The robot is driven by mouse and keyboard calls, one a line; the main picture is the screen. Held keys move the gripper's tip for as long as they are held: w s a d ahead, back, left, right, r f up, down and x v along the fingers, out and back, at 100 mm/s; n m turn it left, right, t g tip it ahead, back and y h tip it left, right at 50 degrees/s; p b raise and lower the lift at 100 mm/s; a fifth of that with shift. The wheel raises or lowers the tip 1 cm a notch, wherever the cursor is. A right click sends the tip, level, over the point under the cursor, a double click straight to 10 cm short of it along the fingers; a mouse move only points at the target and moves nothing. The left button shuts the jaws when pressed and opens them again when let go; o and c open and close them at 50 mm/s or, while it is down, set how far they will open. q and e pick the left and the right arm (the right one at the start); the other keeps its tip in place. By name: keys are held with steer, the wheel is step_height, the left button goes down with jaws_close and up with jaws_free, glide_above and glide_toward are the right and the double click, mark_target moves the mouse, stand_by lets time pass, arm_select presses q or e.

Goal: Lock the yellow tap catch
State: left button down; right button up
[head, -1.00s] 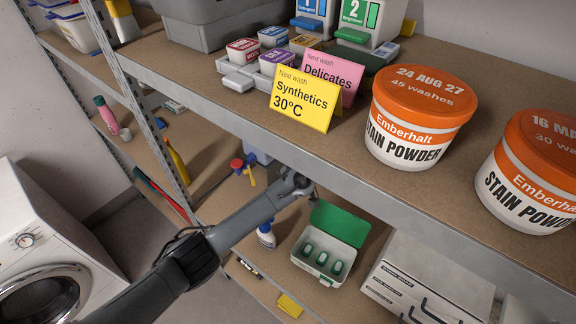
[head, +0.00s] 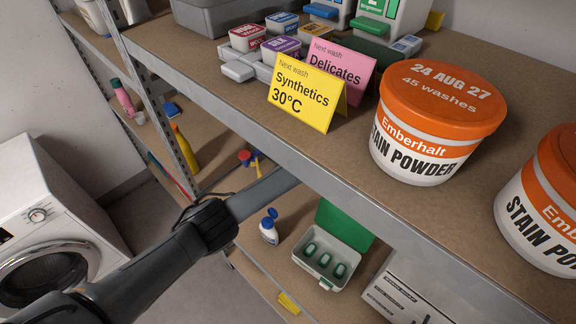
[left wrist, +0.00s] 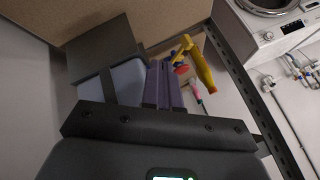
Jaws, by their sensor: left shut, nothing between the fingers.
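In the left wrist view a yellow part (left wrist: 184,45) and a red part (left wrist: 181,69) lie just beyond my fingertips. My left gripper (left wrist: 166,66) has its purple fingers shut together with nothing held. I cannot tell whether it touches the tap. In the head view this gripper is hidden behind the upper shelf. My right gripper is not in view.
The upper shelf (head: 345,185) overhangs my left arm and carries powder tubs and wash cards. On the lower shelf are a blue-capped bottle (head: 269,228), an open green-lidded box (head: 325,258) and a yellow bottle (head: 184,146). A pale container (left wrist: 128,82) is close beside my fingers.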

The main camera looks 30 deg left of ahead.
arm_select(q)
steer(key=s+a+f+p, duration=0.1)
steer(key=s+a+f, duration=0.2)
steer(key=a+f, duration=0.4)
steer(key=shift+s+a+f+p, duration=0.15)
steer(key=shift+s+a+p, duration=0.15)
steer(key=shift+a, duration=0.35)
